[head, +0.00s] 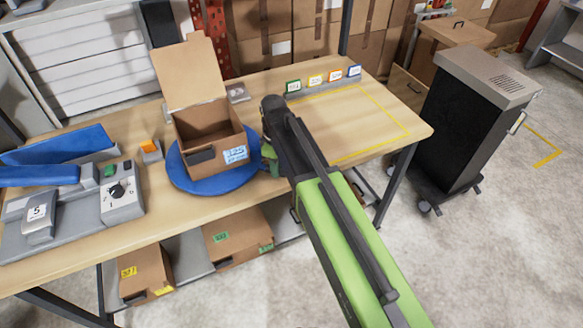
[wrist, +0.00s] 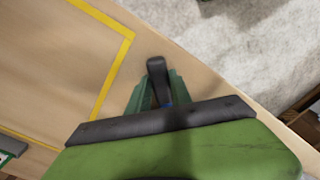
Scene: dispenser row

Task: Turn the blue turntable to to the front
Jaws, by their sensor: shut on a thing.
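The blue turntable (head: 205,184) is a round disc on the table, left of my gripper in the head view. An open cardboard box (head: 210,145) stands on it with its lid raised. The box has a dark handle and a blue-white label on the side facing the table's front edge. My gripper (head: 269,157) is low at the turntable's right rim and shut on it. In the wrist view my gripper (wrist: 155,95) shows green fingers with a dark upright piece and a sliver of blue between them. The exact contact is mostly hidden.
A grey device with a dial (head: 121,195) and a blue-armed machine (head: 55,165) stand left. Several coloured label cards (head: 315,80) line the back. A yellow-outlined area (head: 350,120) at right is empty. Boxes (head: 238,238) sit below; a black cabinet (head: 470,120) stands right.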

